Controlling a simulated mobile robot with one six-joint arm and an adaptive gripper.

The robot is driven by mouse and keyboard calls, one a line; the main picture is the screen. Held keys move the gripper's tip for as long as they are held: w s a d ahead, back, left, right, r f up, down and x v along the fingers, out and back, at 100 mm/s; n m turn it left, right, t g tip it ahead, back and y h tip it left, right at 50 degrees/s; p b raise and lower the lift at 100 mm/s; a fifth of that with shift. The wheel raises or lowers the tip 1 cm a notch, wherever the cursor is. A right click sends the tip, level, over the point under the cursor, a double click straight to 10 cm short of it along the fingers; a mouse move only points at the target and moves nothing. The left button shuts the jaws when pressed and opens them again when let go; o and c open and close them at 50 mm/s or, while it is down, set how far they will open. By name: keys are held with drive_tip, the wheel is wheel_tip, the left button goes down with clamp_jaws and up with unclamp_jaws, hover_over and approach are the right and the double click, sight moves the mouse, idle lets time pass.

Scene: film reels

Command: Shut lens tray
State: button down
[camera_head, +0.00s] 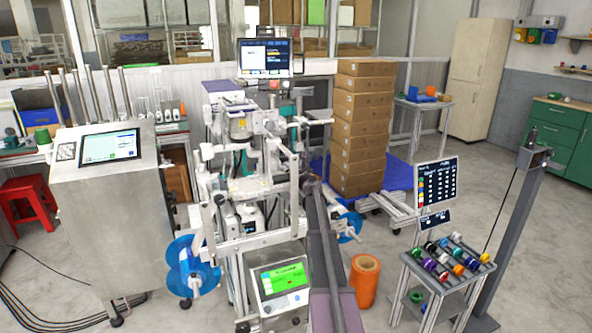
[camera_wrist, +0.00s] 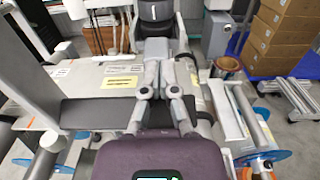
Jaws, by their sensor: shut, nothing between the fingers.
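I cannot pick out the lens tray for certain in either view. In the wrist view, my gripper (camera_wrist: 165,48) points away over a machine with its fingers together and nothing held. A flat dark panel (camera_wrist: 92,113) lies to the left of the fingers, below a pale labelled surface (camera_wrist: 88,82); I cannot tell whether it is part of a tray. In the head view, the white and grey machine (camera_head: 240,170) with blue reels stands in the middle, and my arm reaches up along its right side. The gripper's tip is not clear there.
A steel cabinet with a screen (camera_head: 108,147) stands left of the machine. A green-screen box (camera_head: 280,280) stands in front. An orange drum (camera_head: 364,280), stacked cartons (camera_head: 360,130) and a small rack of coloured rolls (camera_head: 445,265) stand to the right. Floor between them is clear.

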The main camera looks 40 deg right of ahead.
drive_tip(key=shift+s+a, duration=0.25)
drive_tip(key=shift+s, duration=0.15)
drive_tip(key=v, duration=1.3)
drive_tip(key=shift+d, duration=0.25)
drive_tip(key=shift+s, duration=0.1)
